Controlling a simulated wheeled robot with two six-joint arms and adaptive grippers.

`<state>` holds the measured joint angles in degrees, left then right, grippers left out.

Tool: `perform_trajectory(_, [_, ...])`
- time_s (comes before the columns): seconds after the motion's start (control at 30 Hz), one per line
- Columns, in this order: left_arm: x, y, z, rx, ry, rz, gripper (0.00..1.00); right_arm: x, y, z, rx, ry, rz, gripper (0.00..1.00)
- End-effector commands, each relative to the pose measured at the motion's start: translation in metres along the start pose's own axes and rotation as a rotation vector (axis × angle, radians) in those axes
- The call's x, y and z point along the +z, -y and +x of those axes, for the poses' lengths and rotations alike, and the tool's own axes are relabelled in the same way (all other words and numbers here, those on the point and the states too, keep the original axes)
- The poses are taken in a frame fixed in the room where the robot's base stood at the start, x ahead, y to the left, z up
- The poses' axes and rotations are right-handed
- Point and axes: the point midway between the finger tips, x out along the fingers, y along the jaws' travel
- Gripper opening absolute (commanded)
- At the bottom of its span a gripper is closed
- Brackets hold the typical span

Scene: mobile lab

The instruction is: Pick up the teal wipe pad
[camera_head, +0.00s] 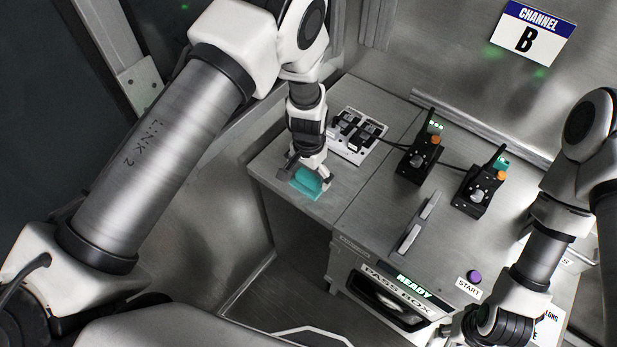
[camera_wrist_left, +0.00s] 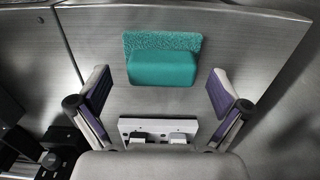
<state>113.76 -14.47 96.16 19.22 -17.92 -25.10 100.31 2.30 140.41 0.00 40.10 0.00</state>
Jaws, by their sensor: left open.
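The teal wipe pad (camera_head: 306,182) lies on the left part of the grey bench top, near its front left edge. It also shows in the left wrist view (camera_wrist_left: 161,65), with a smooth block part and a textured strip behind it. My left gripper (camera_head: 307,175) is right over the pad, pointing down. In the left wrist view its open fingers (camera_wrist_left: 160,98) stand apart on either side, with the pad between and beyond them. I cannot tell whether they touch it. My right gripper (camera_head: 462,335) is at the lower right, mostly hidden by its own wrist and the frame edge.
A white plate with black fixtures (camera_head: 357,136) sits just behind the left gripper. Two black devices with orange knobs (camera_head: 418,160) (camera_head: 482,187) stand to the right. A grey handle (camera_head: 417,222), a purple START button (camera_head: 474,277) and the pass box (camera_head: 390,297) are nearer the front.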

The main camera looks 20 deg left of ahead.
Motion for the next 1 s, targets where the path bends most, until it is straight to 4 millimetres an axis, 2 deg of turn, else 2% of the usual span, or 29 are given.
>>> perform_trajectory(0.1, [0.0001, 0.0003, 0.0114, 0.000, -0.001, -0.001, 1.00, -0.0001, 0.0000, -0.0028, 0.000, 0.000, 0.000, 0.40])
perform_trajectory(0.27, [0.0001, 0.0004, 0.0128, -0.001, -0.001, -0.001, 1.00, 0.0000, 0.0000, -0.0016, 0.000, 0.000, 0.000, 0.40])
perform_trajectory(0.3, [0.0001, 0.0003, 0.0128, -0.001, -0.001, -0.001, 0.96, 0.0000, 0.0000, -0.0016, 0.000, 0.000, 0.000, 0.40])
perform_trajectory(0.47, [0.0002, 0.0003, 0.0127, -0.001, -0.001, -0.001, 0.40, 0.0001, 0.0000, -0.0016, 0.000, 0.000, 0.000, 0.40])
perform_trajectory(0.83, [0.0006, 0.0004, 0.0124, -0.001, 0.000, -0.001, 0.37, 0.0000, 0.0000, -0.0022, 0.000, 0.000, 0.000, 0.40])
perform_trajectory(1.0, [0.0006, 0.0026, 0.0039, -0.001, -0.001, -0.003, 0.37, 0.0000, 0.0001, -0.0089, 0.000, 0.000, 0.000, 0.40])
